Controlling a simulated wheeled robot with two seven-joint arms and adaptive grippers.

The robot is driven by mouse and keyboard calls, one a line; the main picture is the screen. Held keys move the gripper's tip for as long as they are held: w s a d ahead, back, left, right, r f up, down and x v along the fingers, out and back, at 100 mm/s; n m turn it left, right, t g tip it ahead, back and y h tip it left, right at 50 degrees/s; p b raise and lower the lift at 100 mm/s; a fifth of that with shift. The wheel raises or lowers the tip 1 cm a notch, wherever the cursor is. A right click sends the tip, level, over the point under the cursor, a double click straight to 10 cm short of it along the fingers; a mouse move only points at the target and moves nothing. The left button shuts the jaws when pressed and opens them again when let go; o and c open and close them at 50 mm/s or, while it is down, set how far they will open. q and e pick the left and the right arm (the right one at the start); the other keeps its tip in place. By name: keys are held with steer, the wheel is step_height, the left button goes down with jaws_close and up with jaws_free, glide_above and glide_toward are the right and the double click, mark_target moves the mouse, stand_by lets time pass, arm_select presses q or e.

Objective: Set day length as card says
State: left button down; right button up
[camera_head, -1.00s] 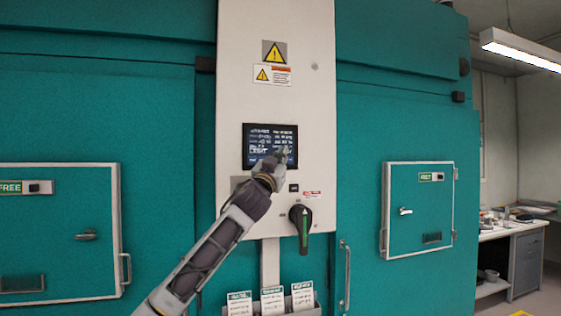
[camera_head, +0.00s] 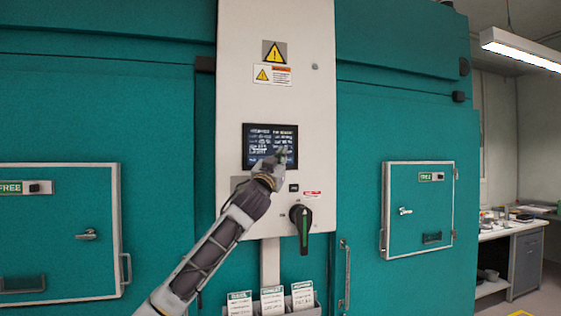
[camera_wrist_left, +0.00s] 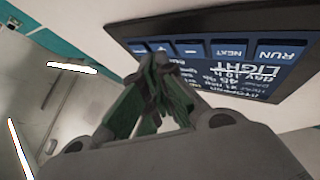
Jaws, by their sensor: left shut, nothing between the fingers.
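The dark control screen (camera_head: 270,147) is on the pale panel (camera_head: 230,100) between the teal chambers. In the left wrist view the screen (camera_wrist_left: 240,65) appears rotated, with LIGHT, what looks like "day 10 h", and blue buttons including RUN (camera_wrist_left: 283,53) and NEXT (camera_wrist_left: 237,51). My left gripper (camera_head: 281,156) is shut and empty at the screen's lower right. In the wrist view its green fingertips (camera_wrist_left: 156,62) are close by the small buttons; I cannot tell whether they touch. Several lines are too small to read. Cards (camera_head: 272,301) stand below the panel, their text unreadable. My right gripper is not in view.
A black rotary handle (camera_head: 302,217) sticks out low on the panel. Small chamber doors with FREE labels are at left (camera_head: 60,235) and right (camera_head: 418,210). A lab bench (camera_head: 512,232) stands at the far right.

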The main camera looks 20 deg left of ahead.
arm_select(q)
steer(key=shift+d, duration=0.1)
stand_by(0.5)
steer(key=shift+s+d, duration=0.3)
steer(key=shift+s, duration=0.25)
steer(key=shift+s, duration=0.1)
steer(key=s+d, duration=0.1)
steer(key=s+b, duration=0.1)
steer(key=s+d, duration=0.1)
steer(key=s, duration=0.1)
steer(key=shift+d+b, duration=0.35)
stand_by(0.4)
steer(key=shift+f, duration=0.1)
stand_by(0.4)
